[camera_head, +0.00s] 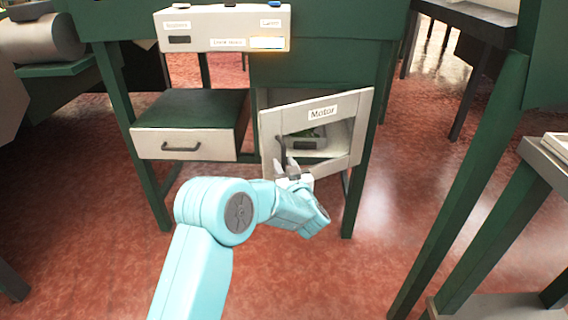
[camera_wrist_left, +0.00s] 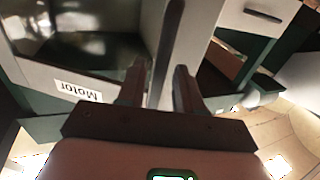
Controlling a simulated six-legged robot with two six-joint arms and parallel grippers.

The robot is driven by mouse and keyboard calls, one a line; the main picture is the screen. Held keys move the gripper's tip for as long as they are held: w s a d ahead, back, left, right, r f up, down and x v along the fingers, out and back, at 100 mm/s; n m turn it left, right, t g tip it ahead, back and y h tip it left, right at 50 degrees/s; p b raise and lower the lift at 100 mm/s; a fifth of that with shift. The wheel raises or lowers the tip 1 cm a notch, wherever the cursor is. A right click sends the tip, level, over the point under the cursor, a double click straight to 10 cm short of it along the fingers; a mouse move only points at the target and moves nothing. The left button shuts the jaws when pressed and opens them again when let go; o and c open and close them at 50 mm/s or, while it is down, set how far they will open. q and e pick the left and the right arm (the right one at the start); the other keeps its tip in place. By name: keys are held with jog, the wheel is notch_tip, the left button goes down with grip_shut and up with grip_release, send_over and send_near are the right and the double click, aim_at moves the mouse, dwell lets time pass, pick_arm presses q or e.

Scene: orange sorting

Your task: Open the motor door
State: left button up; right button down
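The motor door (camera_head: 348,107) is a pale framed panel with a window and a "Motor" label, on the lower right of the green cabinet. It stands ajar, its left side swung out and a gap showing above its top edge. Its dark upright handle (camera_head: 281,150) is on the left side. My left gripper (camera_head: 288,163) is at the handle's lower end. In the left wrist view, the left gripper's fingers (camera_wrist_left: 160,88) are apart, one each side of the dark handle (camera_wrist_left: 167,45); firm contact cannot be told. The label (camera_wrist_left: 78,91) shows upside down there. My right gripper is not in view.
A closed drawer (camera_head: 184,145) with a dark handle is left of the door. A control panel (camera_head: 222,29) with labels is above. A green table leg (camera_head: 460,175) stands to the right. The red floor (camera_head: 350,270) in front of the door is clear.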

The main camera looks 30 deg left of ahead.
pick_arm(q)
jog(key=shift+w+a, duration=0.45)
grip_shut()
